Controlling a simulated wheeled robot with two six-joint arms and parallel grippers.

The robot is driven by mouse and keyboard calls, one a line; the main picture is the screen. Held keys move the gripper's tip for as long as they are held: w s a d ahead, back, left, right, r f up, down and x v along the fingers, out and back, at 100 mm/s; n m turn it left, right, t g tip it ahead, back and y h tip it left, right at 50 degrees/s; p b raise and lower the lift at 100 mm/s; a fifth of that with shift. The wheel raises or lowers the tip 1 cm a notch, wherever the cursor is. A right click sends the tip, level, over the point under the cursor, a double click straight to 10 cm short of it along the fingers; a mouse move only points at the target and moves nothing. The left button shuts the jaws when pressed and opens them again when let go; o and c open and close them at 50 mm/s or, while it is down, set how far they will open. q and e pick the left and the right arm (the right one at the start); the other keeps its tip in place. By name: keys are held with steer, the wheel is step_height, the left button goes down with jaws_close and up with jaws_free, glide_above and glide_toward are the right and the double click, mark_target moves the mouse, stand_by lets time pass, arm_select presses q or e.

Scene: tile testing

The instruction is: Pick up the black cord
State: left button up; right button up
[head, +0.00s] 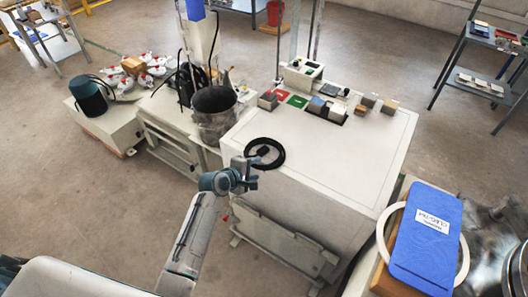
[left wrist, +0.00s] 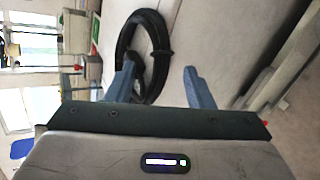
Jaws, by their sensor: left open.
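The black cord (head: 264,153) lies coiled in a ring on the front left part of the white worktop (head: 340,165). My left gripper (head: 246,175) is just in front of the coil, near the worktop's front left edge. In the left wrist view the coiled cord (left wrist: 145,45) shows beyond the fingers, and its lower part lies close to the left finger. My left gripper (left wrist: 160,82) is open, with nothing held between its blue-grey fingers. Whether the left finger touches the cord I cannot tell. My right gripper is not in view.
Small blocks and tile samples (head: 325,107) stand along the back of the worktop. A dark bucket (head: 213,112) stands to its left. A blue board (head: 427,240) lies at the front right. The worktop's middle and right are clear.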

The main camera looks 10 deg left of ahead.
arm_select(q)
steer(key=shift+x, duration=0.95)
steer(key=shift+a, duration=0.1)
steer(key=c, duration=1)
jaws_close()
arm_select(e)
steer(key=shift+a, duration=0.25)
arm_select(q)
steer(key=shift+r, duration=0.1)
